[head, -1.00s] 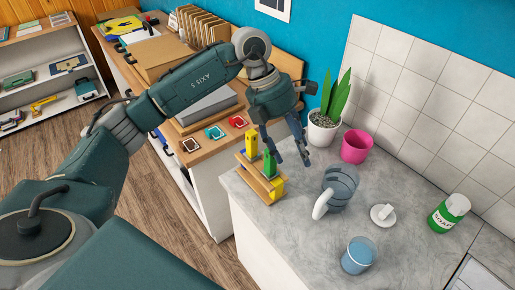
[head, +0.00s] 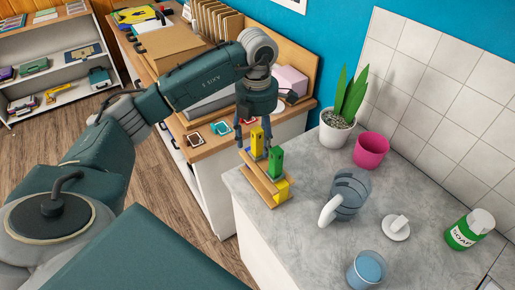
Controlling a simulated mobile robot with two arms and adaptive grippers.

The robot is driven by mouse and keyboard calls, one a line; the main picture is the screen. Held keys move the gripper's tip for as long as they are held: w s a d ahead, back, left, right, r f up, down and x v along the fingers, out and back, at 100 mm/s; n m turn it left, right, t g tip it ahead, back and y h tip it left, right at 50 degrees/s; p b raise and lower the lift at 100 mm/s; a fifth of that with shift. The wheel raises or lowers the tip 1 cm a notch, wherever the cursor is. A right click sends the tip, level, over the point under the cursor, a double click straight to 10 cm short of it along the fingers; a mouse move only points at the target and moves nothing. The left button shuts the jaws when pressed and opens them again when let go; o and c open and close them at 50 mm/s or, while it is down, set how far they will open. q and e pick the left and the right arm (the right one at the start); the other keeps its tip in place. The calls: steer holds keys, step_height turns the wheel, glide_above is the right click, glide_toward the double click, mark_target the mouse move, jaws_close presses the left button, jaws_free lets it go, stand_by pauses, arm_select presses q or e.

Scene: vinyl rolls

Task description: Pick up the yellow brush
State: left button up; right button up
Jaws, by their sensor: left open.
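An upright yellow piece (head: 257,141), the likely yellow brush, stands in a small wooden holder (head: 262,184) at the counter's left corner. An upright green piece (head: 275,163) stands in front of it, and a yellow block shows low at the holder's right side. My left gripper (head: 253,128) points down at the yellow piece's top, with its open fingers appearing on either side of it. Whether they touch it cannot be told. My right gripper is not in view.
A clear pitcher (head: 349,194), a blue glass (head: 366,269), a white dish (head: 396,228) and a soap bottle (head: 466,231) stand to the right. A potted plant (head: 337,128) and a pink pot (head: 371,150) are behind. The front counter is partly clear.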

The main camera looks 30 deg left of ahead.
mark_target(256, 148)
arm_select(q)
step_height(256, 148, down, 3)
steer(key=shift+s+f+p, duration=0.1)
steer(key=shift+f+p, duration=0.1)
steer(key=shift+p, duration=0.45)
steer(key=shift+f, duration=0.25)
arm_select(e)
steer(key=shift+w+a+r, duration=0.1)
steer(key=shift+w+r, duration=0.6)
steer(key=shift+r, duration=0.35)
arm_select(q)
steer(key=c, duration=1.3)
steer(key=shift+r, duration=0.15)
